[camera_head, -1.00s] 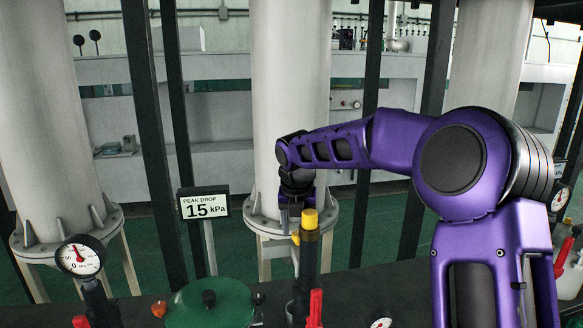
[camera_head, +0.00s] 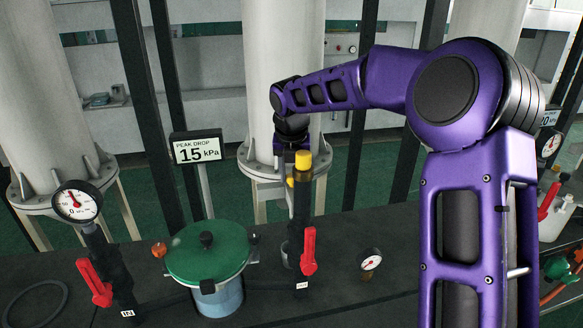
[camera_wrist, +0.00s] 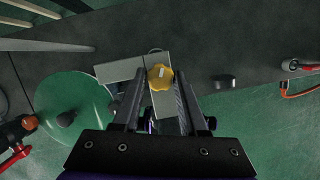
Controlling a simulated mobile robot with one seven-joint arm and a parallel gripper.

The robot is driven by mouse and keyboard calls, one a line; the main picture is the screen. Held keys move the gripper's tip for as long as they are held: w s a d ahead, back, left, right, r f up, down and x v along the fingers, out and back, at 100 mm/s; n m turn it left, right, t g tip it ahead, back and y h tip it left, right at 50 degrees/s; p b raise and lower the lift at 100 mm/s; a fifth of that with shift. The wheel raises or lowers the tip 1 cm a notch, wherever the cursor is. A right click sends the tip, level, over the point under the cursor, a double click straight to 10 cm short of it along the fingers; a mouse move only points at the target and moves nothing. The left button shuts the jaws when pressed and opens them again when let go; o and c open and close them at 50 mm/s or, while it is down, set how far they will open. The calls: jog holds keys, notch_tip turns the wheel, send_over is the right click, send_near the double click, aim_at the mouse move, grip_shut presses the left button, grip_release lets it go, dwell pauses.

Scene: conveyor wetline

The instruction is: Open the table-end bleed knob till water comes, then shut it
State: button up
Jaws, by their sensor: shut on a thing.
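The yellow lobed bleed knob (camera_wrist: 160,77) sits between the two fingertips of my gripper (camera_wrist: 158,84) in the wrist view, with a light mark on its top. My gripper is shut on it. Pale grey blocks (camera_wrist: 120,70) lie around and below the knob. In the head view my gripper reaches down behind a black post with a yellow cap (camera_head: 303,161). The post hides my fingertips there. A small yellow part (camera_head: 290,182) shows just left of the post. I see no water at the knob.
A green-lidded pot (camera_head: 208,250) stands left of the post. Red levers (camera_head: 309,250) (camera_head: 95,283) stick up from the dark table. A display (camera_head: 197,149) reads peak drop 15 kPa. White columns stand behind.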

jog(key=shift+d+n, duration=0.1)
jog(key=shift+n, duration=0.3)
jog(key=o, duration=0.9)
jog(key=shift+r, duration=3.05)
